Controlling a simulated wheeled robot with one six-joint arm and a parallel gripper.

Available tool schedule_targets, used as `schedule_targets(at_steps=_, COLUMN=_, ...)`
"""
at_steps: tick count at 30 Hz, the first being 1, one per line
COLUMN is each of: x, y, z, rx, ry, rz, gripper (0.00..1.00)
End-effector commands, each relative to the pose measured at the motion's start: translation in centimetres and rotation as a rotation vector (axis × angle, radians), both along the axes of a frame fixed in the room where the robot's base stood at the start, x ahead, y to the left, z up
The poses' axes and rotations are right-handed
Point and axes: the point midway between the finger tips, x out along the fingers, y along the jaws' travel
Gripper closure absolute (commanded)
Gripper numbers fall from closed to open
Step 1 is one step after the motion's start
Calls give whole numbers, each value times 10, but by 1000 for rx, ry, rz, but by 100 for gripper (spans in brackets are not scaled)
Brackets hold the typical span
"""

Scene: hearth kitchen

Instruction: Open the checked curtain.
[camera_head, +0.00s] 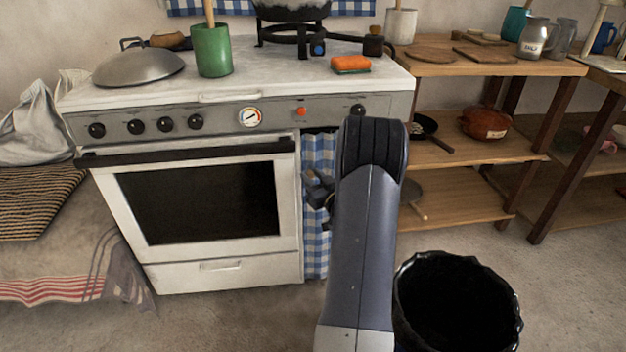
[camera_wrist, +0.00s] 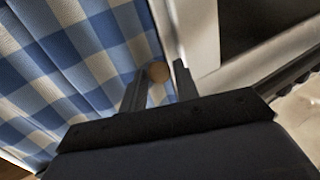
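The blue-and-white checked curtain (camera_head: 318,156) hangs below the counter, just right of the oven door; my arm hides its right part. In the wrist view the curtain (camera_wrist: 60,60) fills the left side in folds. A small round wooden knob (camera_wrist: 159,71) shows at the curtain's right edge. My gripper (camera_wrist: 160,78) has its two fingers apart, one on each side of the knob, with a gap at the right finger. I cannot tell whether a finger touches it. In the head view my gripper (camera_head: 318,188) is in front of the curtain, partly hidden by my arm.
The white oven (camera_head: 200,205) stands directly left of the curtain. A wooden shelf unit (camera_head: 480,135) with pans stands to the right. A black bin (camera_head: 455,262) is on the floor right of my arm. Floor in front of the oven is clear.

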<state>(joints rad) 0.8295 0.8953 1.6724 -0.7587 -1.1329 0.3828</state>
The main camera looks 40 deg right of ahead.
Motion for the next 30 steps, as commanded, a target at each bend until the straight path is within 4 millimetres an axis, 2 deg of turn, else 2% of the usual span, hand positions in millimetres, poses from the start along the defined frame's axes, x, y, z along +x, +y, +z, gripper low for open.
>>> schedule_targets(at_steps=8, x=1, y=0, z=0, rx=0, ry=1, rz=-1, gripper=70)
schedule_targets(at_steps=19, x=1, y=0, z=0, rx=0, ry=1, rz=0, gripper=100)
schedule_targets(at_steps=27, x=1, y=0, z=0, rx=0, ry=1, rz=0, gripper=100)
schedule_targets(at_steps=30, x=-2, y=-6, z=0, rx=0, ry=1, rz=-2, gripper=100)
